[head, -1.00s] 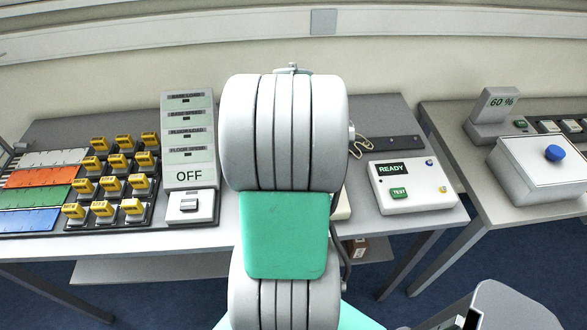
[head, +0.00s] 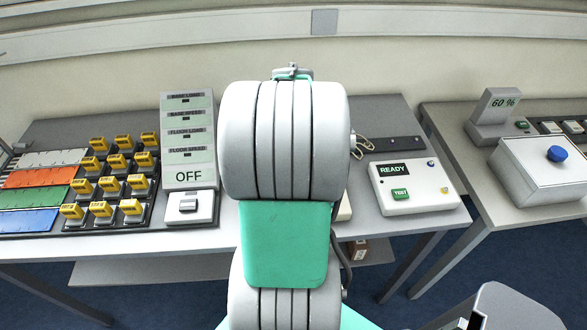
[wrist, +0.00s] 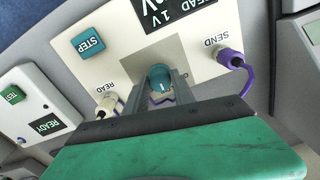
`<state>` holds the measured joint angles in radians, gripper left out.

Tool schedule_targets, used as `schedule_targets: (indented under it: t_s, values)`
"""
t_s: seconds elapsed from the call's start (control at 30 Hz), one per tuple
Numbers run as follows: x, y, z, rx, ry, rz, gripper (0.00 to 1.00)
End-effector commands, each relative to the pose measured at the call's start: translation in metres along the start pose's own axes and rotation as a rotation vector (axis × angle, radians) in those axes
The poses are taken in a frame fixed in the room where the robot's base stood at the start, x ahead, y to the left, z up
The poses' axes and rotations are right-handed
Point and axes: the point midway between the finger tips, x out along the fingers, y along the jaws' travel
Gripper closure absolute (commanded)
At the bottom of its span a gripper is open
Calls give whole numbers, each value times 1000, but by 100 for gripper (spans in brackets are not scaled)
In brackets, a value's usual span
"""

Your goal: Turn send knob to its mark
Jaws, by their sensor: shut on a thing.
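In the wrist view, a round teal knob (wrist: 160,77) stands on a cream panel (wrist: 75,72). My gripper (wrist: 162,82) is shut on the knob, one grey finger on each side. A "SEND" label and a purple plug (wrist: 228,57) are to the right of the knob. A "READ" label and a pale plug (wrist: 105,105) are to the left. White and purple marking shows just below the knob, partly covered by my fingers. I cannot make out the knob's pointer or how it lines up with a mark. In the head view, my arm hides the gripper and the knob.
A teal "STEP" button (wrist: 88,43) and a dark display (wrist: 172,12) are close by on the panel. A purple cable (wrist: 245,80) hangs from the send plug. The "READY" box (head: 412,187) with its green "TEST" button stands to the right on the table.

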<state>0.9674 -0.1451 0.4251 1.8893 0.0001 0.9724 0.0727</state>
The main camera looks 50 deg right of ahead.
Motion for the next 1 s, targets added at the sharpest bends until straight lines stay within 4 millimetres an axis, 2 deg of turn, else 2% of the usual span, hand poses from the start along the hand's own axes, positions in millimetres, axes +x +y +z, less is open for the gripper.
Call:
schedule_targets:
  t_s: [0.4, 0.43, 0.7, 1.0]
  values:
    - [-1, 0, 0, 5, 1, -1, 100]
    - [-1, 0, 0, 5, 1, -1, 68]
    - [0, 0, 0, 5, 0, 0, 48]
    - [-6, 0, -1, 5, 2, 0, 48]
